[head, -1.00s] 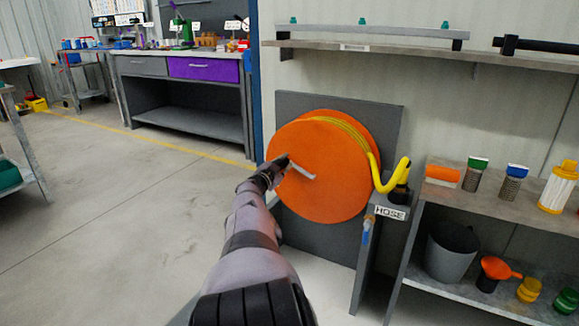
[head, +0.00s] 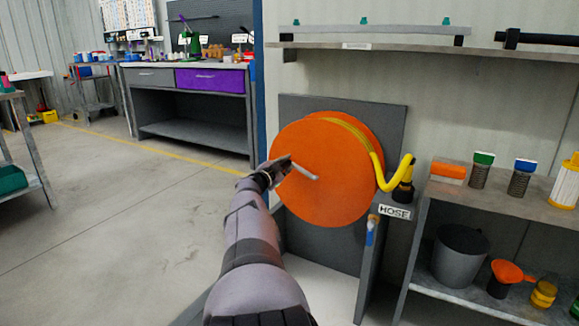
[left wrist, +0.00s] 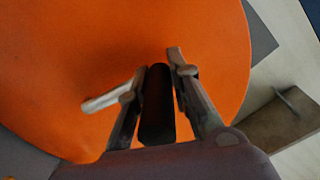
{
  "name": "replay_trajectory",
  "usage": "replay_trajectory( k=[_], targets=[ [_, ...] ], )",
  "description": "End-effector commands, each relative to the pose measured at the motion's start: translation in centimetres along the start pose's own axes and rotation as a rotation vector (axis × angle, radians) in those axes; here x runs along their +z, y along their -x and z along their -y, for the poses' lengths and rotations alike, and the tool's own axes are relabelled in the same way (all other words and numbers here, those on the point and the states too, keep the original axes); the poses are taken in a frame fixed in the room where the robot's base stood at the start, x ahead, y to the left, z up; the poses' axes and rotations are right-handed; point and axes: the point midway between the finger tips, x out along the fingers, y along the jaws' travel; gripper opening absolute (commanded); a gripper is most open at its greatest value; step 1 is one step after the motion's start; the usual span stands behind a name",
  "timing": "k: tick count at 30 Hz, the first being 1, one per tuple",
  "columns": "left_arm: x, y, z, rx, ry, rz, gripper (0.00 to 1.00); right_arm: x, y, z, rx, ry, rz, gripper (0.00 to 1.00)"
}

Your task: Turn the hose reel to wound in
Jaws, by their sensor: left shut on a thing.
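The hose reel (head: 322,190) is a large orange disc on a dark grey panel (head: 392,117). A yellow hose (head: 375,165) runs over its rim to a black fitting at the right. A pale crank arm (head: 304,172) lies across its face, and the crank's dark handle (left wrist: 157,105) shows in the left wrist view. My left gripper (head: 280,170) is at the left end of the crank. Its fingers (left wrist: 157,85) stand on either side of the handle and are shut on it. My right gripper is not in view.
A small shelf (head: 500,202) with filters and an orange block stands at the right, with a grey bucket (head: 459,256) and an orange funnel (head: 508,273) below. A workbench (head: 190,110) stands at the back left.

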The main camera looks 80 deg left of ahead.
Motion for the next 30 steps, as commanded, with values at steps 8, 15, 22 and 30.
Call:
replay_trajectory(
  k=[8, 15, 22, 30],
  targets=[
    [-0.89, -0.05, 2.04, -0.038, -0.009, 0.000, 0.00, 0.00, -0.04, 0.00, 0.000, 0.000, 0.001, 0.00],
    [-0.90, -0.05, 2.04, -0.039, -0.009, 0.000, 0.00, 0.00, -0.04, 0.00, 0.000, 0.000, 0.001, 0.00],
    [-0.90, -0.05, 2.04, -0.039, -0.009, 0.000, 0.00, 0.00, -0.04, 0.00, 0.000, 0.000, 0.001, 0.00],
    [-0.81, -0.05, 1.96, -0.037, -0.009, 0.002, 0.37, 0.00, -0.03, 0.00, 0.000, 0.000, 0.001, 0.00]
  ],
)
